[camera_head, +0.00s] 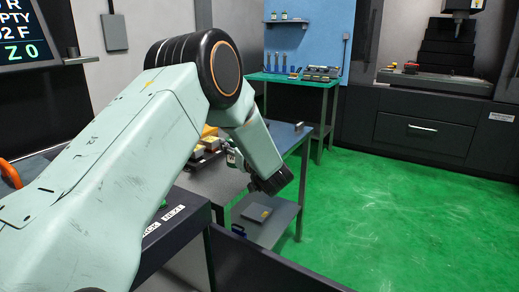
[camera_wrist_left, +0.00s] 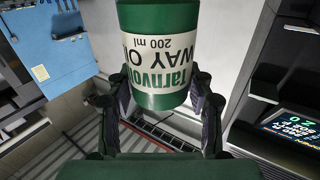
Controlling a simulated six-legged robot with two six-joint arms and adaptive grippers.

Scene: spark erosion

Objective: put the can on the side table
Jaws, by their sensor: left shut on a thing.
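The can (camera_wrist_left: 160,52) is green with a white label reading "WAY OIL" and "200 ml", upside down in the left wrist view. My left gripper (camera_wrist_left: 162,98) is shut on it, one finger at each side. In the head view my left arm comes in from the left and the dark left gripper (camera_head: 270,181) hangs beside a grey table (camera_head: 287,137). I cannot make out the can clearly there. A green-topped table (camera_head: 300,80) stands at the back wall. I cannot tell which is the side table. My right gripper is not in view.
A grey plate (camera_head: 257,212) lies on the grey table's lower shelf (camera_head: 276,226). Blocks (camera_head: 207,143) lie on its top, partly behind my arm. A machine (camera_head: 440,75) stands at the back right. The green floor (camera_head: 400,220) is clear.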

